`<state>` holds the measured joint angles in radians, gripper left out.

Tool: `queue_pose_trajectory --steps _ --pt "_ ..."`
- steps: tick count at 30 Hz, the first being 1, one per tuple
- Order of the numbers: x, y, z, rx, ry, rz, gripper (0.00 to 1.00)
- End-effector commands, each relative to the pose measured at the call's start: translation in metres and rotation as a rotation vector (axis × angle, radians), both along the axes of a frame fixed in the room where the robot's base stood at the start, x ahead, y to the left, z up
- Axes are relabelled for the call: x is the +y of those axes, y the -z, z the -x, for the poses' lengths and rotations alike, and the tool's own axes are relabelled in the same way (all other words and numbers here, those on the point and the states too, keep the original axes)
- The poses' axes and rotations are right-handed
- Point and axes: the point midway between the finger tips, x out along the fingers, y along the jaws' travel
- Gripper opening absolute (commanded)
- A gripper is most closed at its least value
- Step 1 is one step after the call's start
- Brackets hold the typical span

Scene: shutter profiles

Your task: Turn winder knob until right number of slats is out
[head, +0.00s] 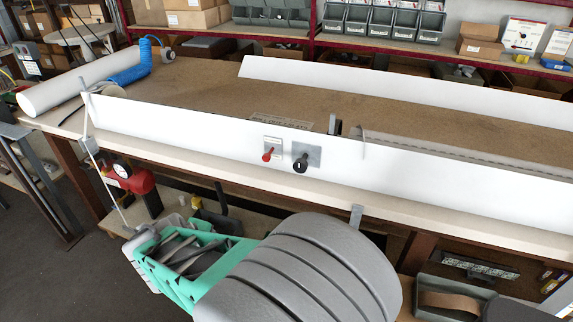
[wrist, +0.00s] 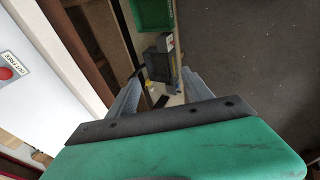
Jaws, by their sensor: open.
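A black knob (head: 301,163) sits on a grey plate on the front of the long white housing (head: 200,133) on the bench. A red-ended lever (head: 267,155) on a pale plate is just left of it. In the wrist view a red round part (wrist: 6,73) shows on a white panel beside a printed label. Behind the housing front at right, a pale curved profile (head: 430,147) runs along the bench; I cannot count its slats. My gripper (wrist: 160,92) is open and empty, its grey fingers spread over the floor side. It is apart from the knob, which the wrist view does not show.
The bench top (head: 200,85) carries a white roll (head: 60,88) and a blue coiled hose (head: 130,75) at left. A red gauge device (head: 130,178) hangs at the front left. A green bin (wrist: 152,14) shows below in the wrist view. Shelves stand behind.

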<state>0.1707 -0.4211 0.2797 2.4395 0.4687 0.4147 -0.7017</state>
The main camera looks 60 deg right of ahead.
Motion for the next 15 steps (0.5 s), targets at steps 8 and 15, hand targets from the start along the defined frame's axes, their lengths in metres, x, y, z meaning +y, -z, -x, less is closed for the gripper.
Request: queue_pose_trajectory --steps 8,15 --pt "-0.206 -0.064 0.108 1.024 -0.497 0.95 0.58" --pt "-0.226 -0.098 0.119 1.485 -0.706 1.115 0.58"
